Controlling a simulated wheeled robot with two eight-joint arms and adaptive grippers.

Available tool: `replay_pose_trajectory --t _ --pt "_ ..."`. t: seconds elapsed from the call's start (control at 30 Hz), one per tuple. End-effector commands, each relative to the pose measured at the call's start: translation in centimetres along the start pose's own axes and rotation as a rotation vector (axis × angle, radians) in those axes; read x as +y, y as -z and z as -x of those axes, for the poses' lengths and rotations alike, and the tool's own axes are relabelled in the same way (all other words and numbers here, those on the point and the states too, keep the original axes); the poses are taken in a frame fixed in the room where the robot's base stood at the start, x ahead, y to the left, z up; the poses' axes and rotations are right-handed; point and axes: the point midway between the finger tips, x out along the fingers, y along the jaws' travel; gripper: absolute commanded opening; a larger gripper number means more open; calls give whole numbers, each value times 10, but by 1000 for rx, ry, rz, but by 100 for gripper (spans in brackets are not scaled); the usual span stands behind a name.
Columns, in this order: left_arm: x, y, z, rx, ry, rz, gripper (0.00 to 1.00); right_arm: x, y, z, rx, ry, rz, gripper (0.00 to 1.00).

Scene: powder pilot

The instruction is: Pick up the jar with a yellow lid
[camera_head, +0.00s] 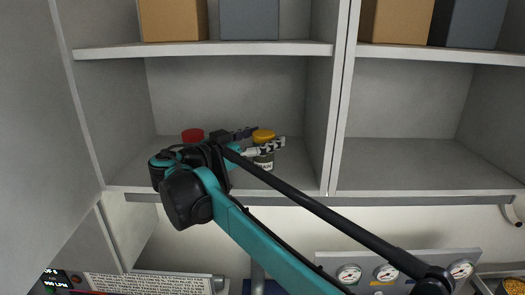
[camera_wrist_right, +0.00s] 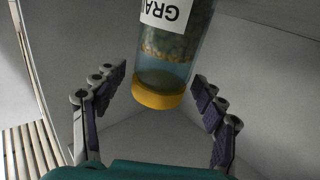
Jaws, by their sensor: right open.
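The jar with the yellow lid (camera_head: 263,135) stands on the middle shelf of the cabinet, near its front. It has a white label with dark letters, partly readable. My right gripper (camera_head: 271,135) reaches in from the left side of the jar with its fingers open, one on the near side and one on the far side. In the right wrist view the jar (camera_wrist_right: 172,60) appears upside down between the open fingers (camera_wrist_right: 161,73), with a visible gap on both sides. My left gripper is not in view.
A red-lidded container (camera_head: 192,135) stands on the same shelf to the left, partly hidden by my right arm. Boxes (camera_head: 174,20) sit on the shelf above. A divider (camera_head: 341,100) stands right of the jar. The right compartment's shelf (camera_head: 420,177) is empty. Gauges (camera_head: 386,273) are below.

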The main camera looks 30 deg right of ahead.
Motion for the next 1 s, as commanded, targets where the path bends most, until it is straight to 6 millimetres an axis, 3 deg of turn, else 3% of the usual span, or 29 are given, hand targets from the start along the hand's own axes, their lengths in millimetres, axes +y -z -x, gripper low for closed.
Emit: replay_pose_trajectory --t 0.13,0.17,0.37,0.4,0.77,1.0 --pt "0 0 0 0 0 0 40 0 0 0 0 1 0 71" --pt "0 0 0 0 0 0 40 0 0 0 0 1 0 65" --pt "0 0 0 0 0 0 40 0 0 1 0 1 0 13" --pt "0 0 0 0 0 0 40 0 0 1 -1 1 0 9" --pt "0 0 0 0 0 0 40 0 6 1 0 1 0 9" --pt "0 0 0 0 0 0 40 0 43 1 1 1 0 9"
